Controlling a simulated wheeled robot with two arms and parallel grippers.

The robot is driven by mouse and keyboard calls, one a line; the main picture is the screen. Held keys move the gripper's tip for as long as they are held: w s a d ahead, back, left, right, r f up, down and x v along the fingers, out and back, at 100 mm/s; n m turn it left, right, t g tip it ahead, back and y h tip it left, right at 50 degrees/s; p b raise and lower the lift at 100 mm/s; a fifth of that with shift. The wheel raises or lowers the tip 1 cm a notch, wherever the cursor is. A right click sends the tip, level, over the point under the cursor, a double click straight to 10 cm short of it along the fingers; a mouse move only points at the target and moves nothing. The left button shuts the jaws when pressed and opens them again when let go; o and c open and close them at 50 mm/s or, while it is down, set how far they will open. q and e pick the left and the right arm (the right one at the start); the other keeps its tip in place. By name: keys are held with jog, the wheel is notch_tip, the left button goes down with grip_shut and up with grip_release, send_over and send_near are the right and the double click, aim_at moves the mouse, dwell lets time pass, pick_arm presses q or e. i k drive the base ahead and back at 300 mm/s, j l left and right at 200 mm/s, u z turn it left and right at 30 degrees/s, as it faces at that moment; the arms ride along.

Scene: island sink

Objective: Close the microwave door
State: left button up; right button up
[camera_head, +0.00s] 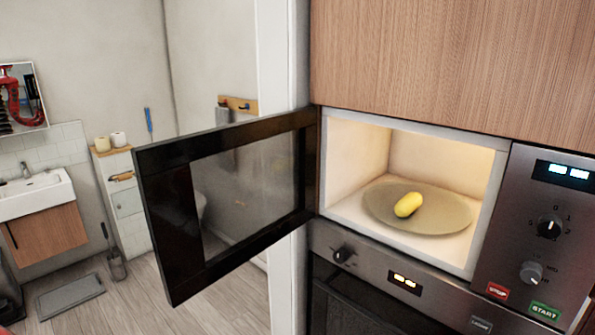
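The microwave door (180,225) stands wide open. It is hinged at the left side of the microwave opening and swings out to the left, with a black frame and a see-through window. The lit microwave cavity (345,150) is open to view. A yellow, potato-like item (408,204) lies on the round turntable plate (445,212) inside. Neither of my grippers shows directly in the head view.
The control panel (540,225) with knobs and red and green buttons is right of the cavity. An oven (365,300) is below and a wood cabinet (450,60) above. A sink (35,193), a mirror (22,95) and a grey mat (70,297) are at the left.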

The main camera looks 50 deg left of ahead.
aim_at(164, 174)
jog(key=j, duration=0.6)
jog(key=j+z, duration=0.15)
jog(key=j, duration=0.45)
jog(key=k+j, duration=0.15)
jog(key=j, duration=0.45)
jog(key=j+z, duration=0.15)
jog(key=j, duration=0.45)
jog(key=k+j, duration=0.15)
jog(key=j, duration=0.45)
jog(key=k+j+u, duration=0.1)
jog(key=k+j, duration=0.2)
jog(key=k+j+u, duration=0.1)
jog(key=k+j, duration=0.2)
jog(key=j, duration=0.2)
jog(key=k+j+u, duration=0.1)
jog(key=k+j, duration=0.2)
jog(key=j, duration=0.1)
